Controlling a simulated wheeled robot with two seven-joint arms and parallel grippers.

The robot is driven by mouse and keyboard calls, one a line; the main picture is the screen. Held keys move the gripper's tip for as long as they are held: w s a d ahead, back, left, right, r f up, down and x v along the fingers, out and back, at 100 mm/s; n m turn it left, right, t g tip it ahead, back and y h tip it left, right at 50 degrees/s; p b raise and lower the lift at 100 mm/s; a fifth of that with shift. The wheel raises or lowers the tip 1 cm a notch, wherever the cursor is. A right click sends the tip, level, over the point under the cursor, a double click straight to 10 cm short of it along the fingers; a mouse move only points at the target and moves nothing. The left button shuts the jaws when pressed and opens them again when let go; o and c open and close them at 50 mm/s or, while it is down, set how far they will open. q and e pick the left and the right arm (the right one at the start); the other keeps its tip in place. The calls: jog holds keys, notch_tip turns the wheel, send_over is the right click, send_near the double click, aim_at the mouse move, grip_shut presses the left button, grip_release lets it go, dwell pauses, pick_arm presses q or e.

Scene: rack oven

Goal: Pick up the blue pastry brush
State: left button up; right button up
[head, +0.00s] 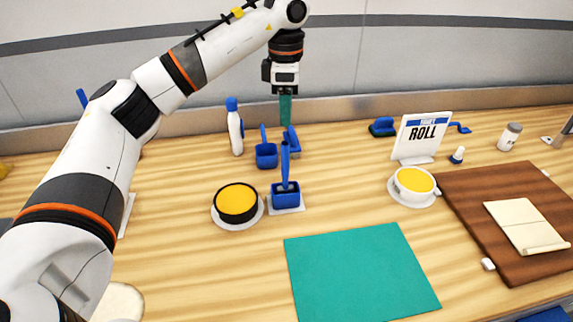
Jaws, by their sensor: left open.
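What looks like the blue pastry brush (285,160) stands handle up in a small blue holder (286,198) on a white base; its lower end is hidden in the holder. My left gripper (285,118), with teal fingers, points down above and behind the brush, apart from its handle. The gripper is open and holds nothing that I can see. The gap between its fingers hardly shows from this angle. My right gripper is out of view.
Blue scoops (266,155) and a white bottle (236,130) stand close behind. A black bowl of yellow stuff (237,202) is left of the holder.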

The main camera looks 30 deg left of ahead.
aim_at(285, 150)
pick_arm(q)
jog(key=shift+w, duration=0.15)
notch_tip(285, 150, down, 2)
jog(key=shift+f+p, duration=0.15)
jog(key=shift+p, duration=0.35)
jog(key=f+p, duration=0.1)
jog(key=f, duration=0.2)
jog(key=shift+s+f, duration=0.2)
jog(key=shift+w+f, duration=0.1)
jog(key=shift+f, duration=0.5)
notch_tip(285, 150, down, 5)
jog(key=shift+a+r+p, duration=0.15)
jog(key=shift+p, duration=0.95)
grip_shut()
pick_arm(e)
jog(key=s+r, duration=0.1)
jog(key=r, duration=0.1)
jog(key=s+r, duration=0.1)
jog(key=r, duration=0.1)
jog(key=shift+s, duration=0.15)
